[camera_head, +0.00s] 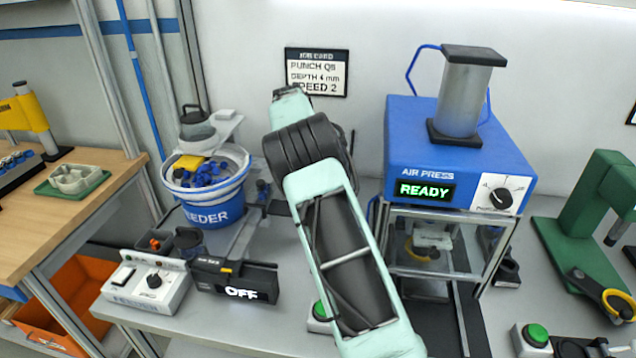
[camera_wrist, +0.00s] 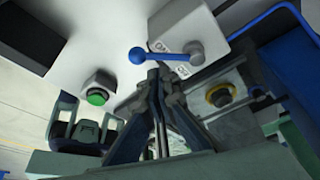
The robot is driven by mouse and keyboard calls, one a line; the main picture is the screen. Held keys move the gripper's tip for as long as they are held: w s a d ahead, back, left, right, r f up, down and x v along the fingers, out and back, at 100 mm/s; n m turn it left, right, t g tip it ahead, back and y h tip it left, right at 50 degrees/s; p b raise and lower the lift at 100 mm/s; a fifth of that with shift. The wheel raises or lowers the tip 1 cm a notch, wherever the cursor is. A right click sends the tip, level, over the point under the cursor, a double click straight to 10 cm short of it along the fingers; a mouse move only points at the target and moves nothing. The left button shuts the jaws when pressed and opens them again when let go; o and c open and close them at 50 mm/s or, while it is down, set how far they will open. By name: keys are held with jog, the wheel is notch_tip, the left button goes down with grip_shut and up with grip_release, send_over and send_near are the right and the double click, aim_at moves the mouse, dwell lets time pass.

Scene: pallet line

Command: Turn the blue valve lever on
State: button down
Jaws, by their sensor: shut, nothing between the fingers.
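In the head view my arm covers the middle of the scene, and neither the lever nor my fingertips can be made out.
The blue air press (camera_head: 412,140) with a lit READY display stands right of my arm. A blue feeder bucket (camera_head: 215,207), a feeder control box (camera_head: 143,290) and a black unit reading OFF (camera_head: 233,280) stand left. A green press (camera_head: 590,220) is far right. A green button (camera_wrist: 97,97) sits near my gripper.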

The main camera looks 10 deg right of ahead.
jog(key=v, duration=0.8)
jog(key=shift+d+r, duration=0.15)
jog(key=shift+r, duration=0.1)
